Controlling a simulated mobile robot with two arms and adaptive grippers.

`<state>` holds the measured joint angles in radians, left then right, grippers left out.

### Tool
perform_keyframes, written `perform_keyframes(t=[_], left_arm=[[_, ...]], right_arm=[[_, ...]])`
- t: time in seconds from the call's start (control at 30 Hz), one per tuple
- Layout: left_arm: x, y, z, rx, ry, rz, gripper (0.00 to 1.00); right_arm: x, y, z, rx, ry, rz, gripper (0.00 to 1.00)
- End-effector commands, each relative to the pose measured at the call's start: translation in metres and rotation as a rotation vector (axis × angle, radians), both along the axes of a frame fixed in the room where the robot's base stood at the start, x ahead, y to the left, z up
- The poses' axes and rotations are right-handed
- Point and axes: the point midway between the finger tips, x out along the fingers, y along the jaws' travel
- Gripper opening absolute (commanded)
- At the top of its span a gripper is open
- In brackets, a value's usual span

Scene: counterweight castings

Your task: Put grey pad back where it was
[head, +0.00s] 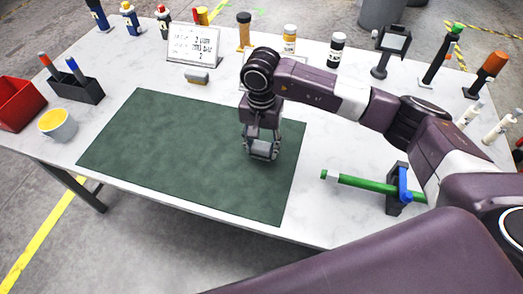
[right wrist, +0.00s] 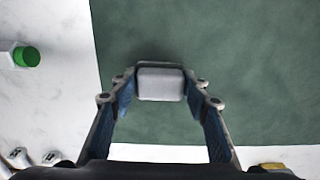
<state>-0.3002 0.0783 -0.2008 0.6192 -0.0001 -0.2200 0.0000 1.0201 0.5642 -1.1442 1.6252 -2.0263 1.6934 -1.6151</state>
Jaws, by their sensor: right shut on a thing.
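The grey pad (right wrist: 160,84) is a small light-grey block between the fingers of my right gripper in the right wrist view. My right gripper (head: 263,150) points down over the right part of the green mat (head: 150,150), shut on the pad. In the head view the pad is mostly hidden by the fingers. I cannot tell whether the pad touches the mat. The mat also fills much of the right wrist view (right wrist: 250,70). My left gripper is not in view.
A grey-and-yellow block (head: 196,77) lies behind the mat, near a sign (head: 193,46). A green rod (head: 365,184) with a blue clamp (head: 404,184) is to the right. A yellow-filled cup (head: 57,124) and a red bin (head: 20,100) stand left. Several bottles line the back. The mat is otherwise clear.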

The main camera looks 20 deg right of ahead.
Motion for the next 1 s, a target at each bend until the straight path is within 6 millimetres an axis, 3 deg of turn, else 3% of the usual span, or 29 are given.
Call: perform_keyframes(t=[0.2,0.57,0.6,0.73,1.0], left_arm=[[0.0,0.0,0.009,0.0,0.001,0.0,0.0],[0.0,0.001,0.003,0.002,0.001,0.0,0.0],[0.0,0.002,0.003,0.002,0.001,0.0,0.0],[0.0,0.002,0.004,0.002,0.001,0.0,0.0],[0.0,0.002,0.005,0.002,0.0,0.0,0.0]], right_arm=[[-0.001,0.0,-0.029,-0.001,0.003,0.0,0.2],[0.0,0.0,-0.035,0.0,0.0,0.0,0.2],[0.0,0.0,-0.034,0.0,0.0,0.0,0.44],[0.0,0.0,-0.033,-0.001,0.001,0.0,0.58],[0.0,0.0,-0.033,-0.001,0.001,0.0,0.6]])
